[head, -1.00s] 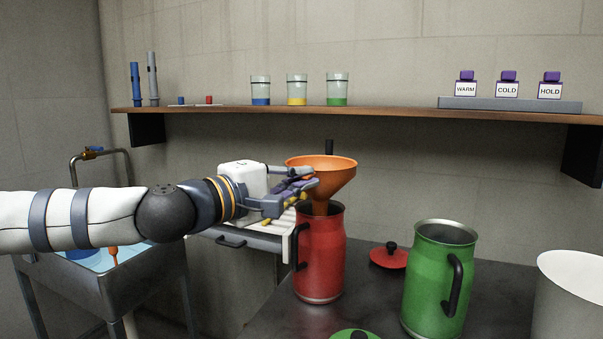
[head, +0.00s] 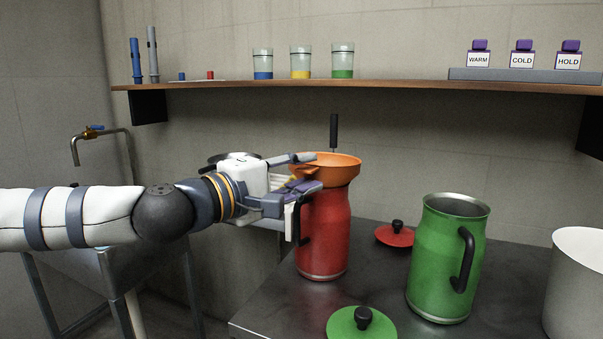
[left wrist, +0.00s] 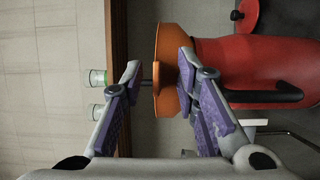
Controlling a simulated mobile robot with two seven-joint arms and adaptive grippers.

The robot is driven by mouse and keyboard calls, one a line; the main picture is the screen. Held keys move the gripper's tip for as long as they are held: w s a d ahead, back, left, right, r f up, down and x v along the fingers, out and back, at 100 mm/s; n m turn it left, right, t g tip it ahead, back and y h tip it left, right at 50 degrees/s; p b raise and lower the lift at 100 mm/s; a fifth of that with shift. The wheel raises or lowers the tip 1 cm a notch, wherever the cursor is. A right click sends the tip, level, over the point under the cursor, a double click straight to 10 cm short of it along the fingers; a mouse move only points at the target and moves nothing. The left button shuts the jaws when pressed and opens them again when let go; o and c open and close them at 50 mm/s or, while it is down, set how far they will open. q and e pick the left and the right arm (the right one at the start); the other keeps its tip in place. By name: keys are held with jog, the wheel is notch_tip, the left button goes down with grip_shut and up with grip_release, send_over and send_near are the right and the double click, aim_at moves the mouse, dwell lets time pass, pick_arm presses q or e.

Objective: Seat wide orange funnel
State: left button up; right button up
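The wide orange funnel (head: 335,168) sits in the mouth of the red can (head: 324,235), its rim above the can and its spout hidden inside. In the left wrist view the funnel (left wrist: 169,60) shows sideways against the red can (left wrist: 250,65). My left gripper (head: 305,172) is at the funnel's left side, one finger by the rim and one lower down. In the left wrist view its fingers (left wrist: 160,78) stand apart with a gap between them. Whether they still touch the funnel cannot be told. My right gripper is not in view.
A green can (head: 440,265) stands right of the red can. A red lid (head: 394,237) and a green lid (head: 350,325) lie on the dark table (head: 290,305). A pale pot (head: 575,290) stands at the right edge. A shelf (head: 400,87) runs above.

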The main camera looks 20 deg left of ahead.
pick_arm(q)
jog(key=v, duration=1.2)
